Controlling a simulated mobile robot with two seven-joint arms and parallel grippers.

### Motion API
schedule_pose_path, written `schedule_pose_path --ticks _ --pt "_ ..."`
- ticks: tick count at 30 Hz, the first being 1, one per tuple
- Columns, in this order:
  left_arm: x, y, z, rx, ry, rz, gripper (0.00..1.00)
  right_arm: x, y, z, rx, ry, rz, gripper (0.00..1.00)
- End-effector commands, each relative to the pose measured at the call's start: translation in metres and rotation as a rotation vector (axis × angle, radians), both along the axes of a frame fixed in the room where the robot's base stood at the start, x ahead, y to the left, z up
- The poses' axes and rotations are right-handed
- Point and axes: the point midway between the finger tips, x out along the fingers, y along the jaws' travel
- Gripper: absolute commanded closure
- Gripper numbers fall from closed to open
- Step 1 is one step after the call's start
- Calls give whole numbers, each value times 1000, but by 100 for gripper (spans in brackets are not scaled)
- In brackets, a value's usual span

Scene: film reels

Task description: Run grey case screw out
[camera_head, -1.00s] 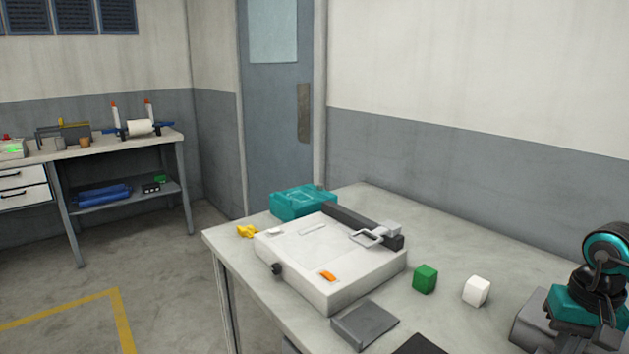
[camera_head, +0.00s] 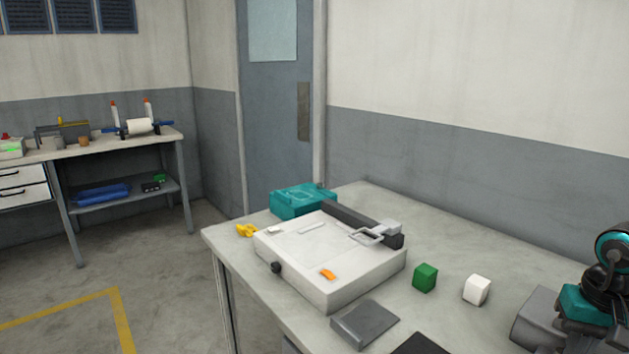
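A light grey, box-shaped device (camera_head: 335,285) sits on the near table. It has a black knob (camera_head: 276,267) on its front left side, an orange part (camera_head: 328,274) on top, and a dark bar with a metal handle (camera_head: 368,236) at its back right. A small flat grey case (camera_head: 365,324) lies in front of it at the table's near side. No screw can be made out on the flat case at this size. Part of my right arm, teal and black, shows at the right edge; its fingertips are not visible. My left gripper is not in view.
The table (camera_head: 460,321) also holds a teal case (camera_head: 300,200), a yellow piece (camera_head: 246,230), a green cube (camera_head: 425,278) and a white cube (camera_head: 476,290). A dark flat thing (camera_head: 420,344) is cut off below. A second bench (camera_head: 100,148) stands far left.

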Motion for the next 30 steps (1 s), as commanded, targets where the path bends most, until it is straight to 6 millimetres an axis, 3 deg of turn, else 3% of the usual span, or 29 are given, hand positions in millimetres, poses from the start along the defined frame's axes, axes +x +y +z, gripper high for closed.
schedule_pose_path --ticks 1,5,21,30 --pt "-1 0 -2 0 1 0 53 -11 -5 -12 -17 41 -8 100" --pt "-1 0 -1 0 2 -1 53 -14 -4 -11 -14 42 -5 100" --pt "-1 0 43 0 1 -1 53 -11 -1 51 -6 28 0 100" --pt "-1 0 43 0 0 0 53 -10 0 53 -5 27 1 100"
